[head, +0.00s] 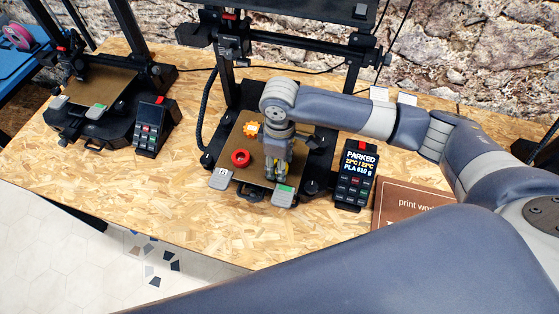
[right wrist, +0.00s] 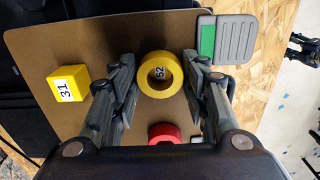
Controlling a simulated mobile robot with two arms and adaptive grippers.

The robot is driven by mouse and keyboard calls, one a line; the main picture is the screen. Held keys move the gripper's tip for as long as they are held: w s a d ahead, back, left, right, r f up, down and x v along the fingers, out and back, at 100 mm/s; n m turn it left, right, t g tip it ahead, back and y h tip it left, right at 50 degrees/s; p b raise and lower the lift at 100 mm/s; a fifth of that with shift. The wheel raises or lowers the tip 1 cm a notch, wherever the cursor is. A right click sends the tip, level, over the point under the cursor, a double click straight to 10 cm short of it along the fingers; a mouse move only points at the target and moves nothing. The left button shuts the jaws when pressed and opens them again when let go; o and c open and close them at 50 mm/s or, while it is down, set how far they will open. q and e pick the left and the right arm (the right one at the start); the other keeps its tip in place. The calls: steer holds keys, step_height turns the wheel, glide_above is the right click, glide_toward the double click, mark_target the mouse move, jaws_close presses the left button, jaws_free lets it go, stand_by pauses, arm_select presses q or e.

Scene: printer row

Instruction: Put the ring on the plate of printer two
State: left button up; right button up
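A yellow ring (right wrist: 160,74) marked 52 lies on the brown plate (right wrist: 60,40) of the middle printer. In the right wrist view it sits between the two fingers of my right gripper (right wrist: 158,85), with a small gap on each side. My right gripper is open, and in the head view (head: 279,168) it points down over that plate (head: 238,180). A red ring (head: 240,158) lies on the same plate, to the gripper's left; it also shows in the right wrist view (right wrist: 164,133). My left gripper is out of view.
A yellow block (right wrist: 68,83) marked 31 and an orange gear-shaped piece (head: 250,129) are on the same plate. A control panel (head: 355,174) reading PARKED stands at its right. Another printer's plate (head: 97,88), at left, looks clear of parts. A brown sign (head: 405,203) lies at right.

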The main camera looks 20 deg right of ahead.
steer(key=shift+o, duration=1.3)
steer(key=shift+r, duration=0.1)
steer(key=shift+r, duration=0.3)
step_height(320, 180, up, 12)
steer(key=b, duration=0.1)
steer(key=shift+f+b, duration=0.2)
steer(key=shift+b, duration=0.15)
